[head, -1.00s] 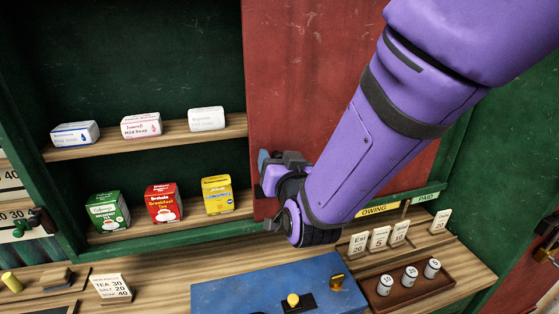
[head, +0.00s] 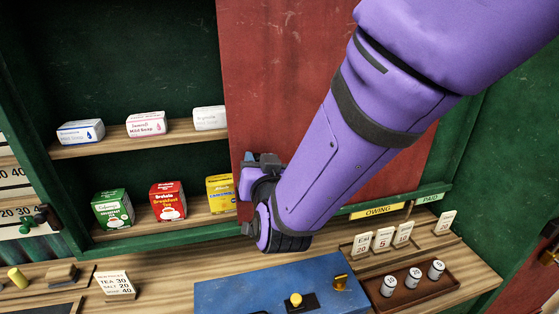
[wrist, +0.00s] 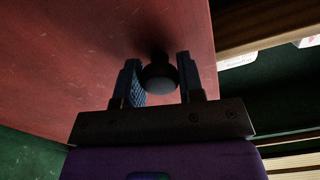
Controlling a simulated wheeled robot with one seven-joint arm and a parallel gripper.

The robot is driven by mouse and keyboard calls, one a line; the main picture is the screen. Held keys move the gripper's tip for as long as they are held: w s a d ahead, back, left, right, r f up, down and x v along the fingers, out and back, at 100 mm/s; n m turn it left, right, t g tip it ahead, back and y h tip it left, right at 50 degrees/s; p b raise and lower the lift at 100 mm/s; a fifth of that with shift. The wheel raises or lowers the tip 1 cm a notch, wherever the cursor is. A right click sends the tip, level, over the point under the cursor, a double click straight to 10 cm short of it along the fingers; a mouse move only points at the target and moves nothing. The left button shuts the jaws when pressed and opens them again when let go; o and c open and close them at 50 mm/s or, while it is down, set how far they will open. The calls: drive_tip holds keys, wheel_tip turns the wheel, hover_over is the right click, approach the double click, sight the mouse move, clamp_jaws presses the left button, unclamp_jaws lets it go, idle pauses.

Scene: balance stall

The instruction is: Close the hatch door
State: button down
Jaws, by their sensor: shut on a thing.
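The red hatch door (head: 275,85) is a tall sliding panel that covers the right part of the green-framed shelf opening. The left part of the opening is uncovered. My gripper (head: 262,160) is at the door's lower left edge in the head view. In the wrist view my gripper (wrist: 162,82) has a finger on each side of a dark round knob (wrist: 159,78) on the red door (wrist: 90,60), and is shut on it. The knob is hidden behind my gripper in the head view.
Soap boxes (head: 146,124) and tea boxes (head: 168,201) stand on the shelves left of the door. Below are a blue box (head: 250,285) with a yellow knob, a price card (head: 115,284), and a brown tray (head: 420,285) of white cylinders on the counter.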

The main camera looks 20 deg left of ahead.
drive_tip(key=s+a, duration=0.6)
drive_tip(key=a, duration=0.4)
drive_tip(key=s+a, duration=0.6)
drive_tip(key=a, duration=0.4)
drive_tip(key=s+a, duration=0.7)
drive_tip(key=a, duration=0.3)
drive_tip(key=shift+a, duration=0.3)
drive_tip(key=shift+r, duration=0.1)
drive_tip(key=c, duration=0.7)
unclamp_jaws()
drive_tip(key=shift+a, duration=0.15)
drive_tip(key=shift+c, duration=0.2)
